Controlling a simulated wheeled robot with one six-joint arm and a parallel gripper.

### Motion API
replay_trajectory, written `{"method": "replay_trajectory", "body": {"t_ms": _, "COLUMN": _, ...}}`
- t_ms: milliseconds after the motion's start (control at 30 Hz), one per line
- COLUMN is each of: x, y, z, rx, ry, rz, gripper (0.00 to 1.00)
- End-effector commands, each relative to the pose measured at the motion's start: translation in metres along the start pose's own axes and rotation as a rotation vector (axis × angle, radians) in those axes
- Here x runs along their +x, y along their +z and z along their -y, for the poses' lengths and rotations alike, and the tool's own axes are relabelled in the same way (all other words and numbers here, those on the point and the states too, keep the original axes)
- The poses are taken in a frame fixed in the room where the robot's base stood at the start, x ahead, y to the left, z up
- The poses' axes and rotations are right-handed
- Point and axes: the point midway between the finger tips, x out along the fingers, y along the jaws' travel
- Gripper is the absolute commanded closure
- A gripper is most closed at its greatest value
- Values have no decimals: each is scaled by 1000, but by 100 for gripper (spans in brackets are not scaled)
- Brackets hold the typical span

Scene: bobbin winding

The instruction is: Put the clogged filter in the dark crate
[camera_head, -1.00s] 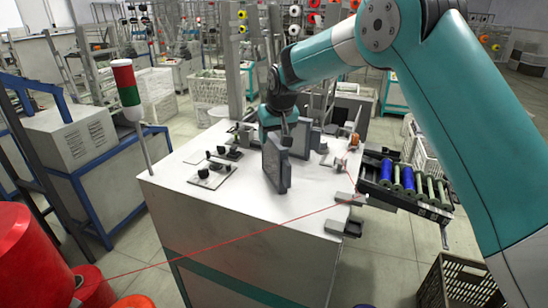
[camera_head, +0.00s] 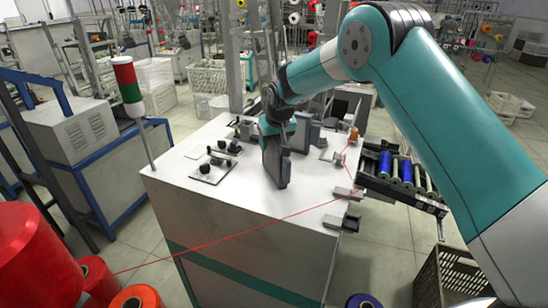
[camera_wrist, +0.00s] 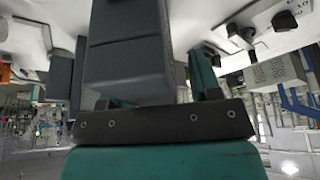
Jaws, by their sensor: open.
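A dark grey flat block, which looks like the filter (camera_head: 273,168), stands upright on the white machine top in the head view. My gripper (camera_head: 281,134) is at its upper end, with a finger overlapping it in the picture. In the wrist view a large grey block (camera_wrist: 127,55) fills the middle, in front of my gripper (camera_wrist: 150,95), with a teal finger to its right. My gripper is open; whether the block is between the fingers is not clear. The dark crate (camera_head: 428,287) is on the floor at lower right, partly hidden by my arm.
The white machine top (camera_head: 225,195) carries black knobs (camera_head: 216,161) left of the filter and another grey block (camera_head: 308,132) behind it. A rack of blue and green bobbins (camera_head: 400,180) juts out at right. A red thread (camera_head: 250,232) crosses in front of the machine.

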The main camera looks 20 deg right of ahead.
Motion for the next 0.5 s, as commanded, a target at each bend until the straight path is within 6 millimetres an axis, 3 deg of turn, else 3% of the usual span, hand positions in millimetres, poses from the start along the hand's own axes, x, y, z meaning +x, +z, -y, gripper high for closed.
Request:
{"method": "replay_trajectory", "body": {"t_ms": 333, "x": 1, "y": 1, "z": 0, "rx": 0, "ry": 0, "rz": 0, "gripper": 43}}
{"method": "replay_trajectory", "body": {"t_ms": 500, "x": 1, "y": 0, "z": 0, "rx": 0, "ry": 0, "rz": 0, "gripper": 79}}
